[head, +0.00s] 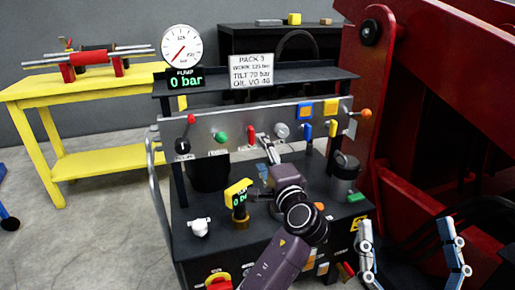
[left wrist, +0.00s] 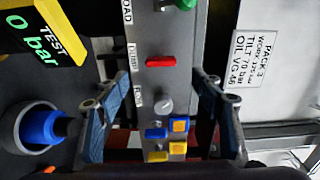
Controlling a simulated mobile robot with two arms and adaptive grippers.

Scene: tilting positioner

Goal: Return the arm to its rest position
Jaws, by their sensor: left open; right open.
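My left arm rises from the bottom middle of the head view, in front of the hydraulic bench. Its gripper (head: 264,183) is over the bench top, partly hidden by its own wrist. In the left wrist view the left gripper (left wrist: 163,115) is open, its two blue-padded fingers apart with nothing between them. Beyond the fingers is the valve panel (left wrist: 146,80) with a red lever, a grey knob and blue and yellow controls. My right gripper (head: 411,252) is open and empty at the lower right of the head view.
The valve panel (head: 220,142) stands behind the left gripper. A yellow test gauge (head: 238,188) reading 0 bar is close to its left. A dark canister (head: 345,172) stands at right. The large red machine (head: 430,120) fills the right side. A yellow table (head: 95,165) stands at left.

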